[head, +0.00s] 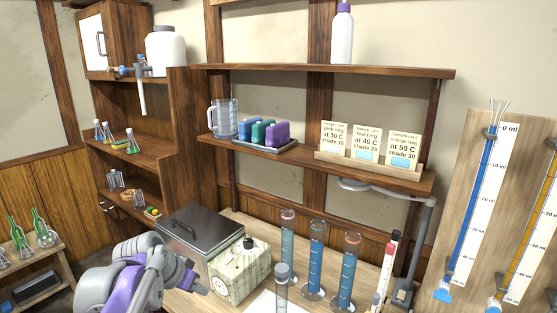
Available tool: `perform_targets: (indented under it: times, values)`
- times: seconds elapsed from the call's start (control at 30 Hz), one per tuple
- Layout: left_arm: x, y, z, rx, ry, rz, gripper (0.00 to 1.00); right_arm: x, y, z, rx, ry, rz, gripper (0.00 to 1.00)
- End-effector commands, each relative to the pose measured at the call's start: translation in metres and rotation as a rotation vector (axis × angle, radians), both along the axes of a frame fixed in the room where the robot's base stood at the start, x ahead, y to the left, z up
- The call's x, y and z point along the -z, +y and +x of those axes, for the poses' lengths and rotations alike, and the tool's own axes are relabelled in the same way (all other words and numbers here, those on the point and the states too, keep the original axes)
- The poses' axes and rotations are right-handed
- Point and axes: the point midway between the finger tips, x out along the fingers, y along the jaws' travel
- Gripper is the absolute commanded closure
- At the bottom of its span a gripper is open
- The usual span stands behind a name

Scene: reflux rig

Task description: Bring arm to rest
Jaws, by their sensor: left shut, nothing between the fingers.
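My left arm, grey and purple, comes in at the bottom left. Its left gripper (196,280) is shut and empty, with its dark fingers in front of the marbled box and the metal-lidded box as seen in the head view. I cannot tell whether it touches either of them. My right gripper is out of view.
A metal-lidded box (200,230) and a marbled box with a dial (240,272) stand on the bench. Several blue-filled cylinders (316,262) stand to their right. A shelf (380,172) with sample cards (367,142) hangs above. Tall scaled tubes (470,210) are at right.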

Motion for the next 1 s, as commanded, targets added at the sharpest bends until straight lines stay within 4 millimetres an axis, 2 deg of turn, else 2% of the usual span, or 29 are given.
perform_targets:
  times: [0.03,0.17,0.3,0.4,0.5,0.67,1.0]
  values:
    - [0.01,-0.007,-0.027,-0.028,0.012,0.006,1.0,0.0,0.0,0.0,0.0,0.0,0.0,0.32]
    - [0.041,-0.017,-0.091,-0.122,0.038,0.021,1.0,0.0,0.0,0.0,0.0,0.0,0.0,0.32]
    - [0.081,-0.021,-0.157,-0.223,0.048,0.035,1.0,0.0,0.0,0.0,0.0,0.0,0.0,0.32]
    - [0.11,-0.021,-0.195,-0.284,0.049,0.042,1.0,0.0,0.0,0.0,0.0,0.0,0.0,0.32]
    - [0.132,-0.02,-0.222,-0.33,0.045,0.045,1.0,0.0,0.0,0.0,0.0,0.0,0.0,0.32]
    - [0.15,-0.018,-0.241,-0.367,0.04,0.048,1.0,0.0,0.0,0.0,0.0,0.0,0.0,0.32]
    - [0.151,-0.018,-0.242,-0.372,0.04,0.047,1.0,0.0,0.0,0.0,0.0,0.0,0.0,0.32]
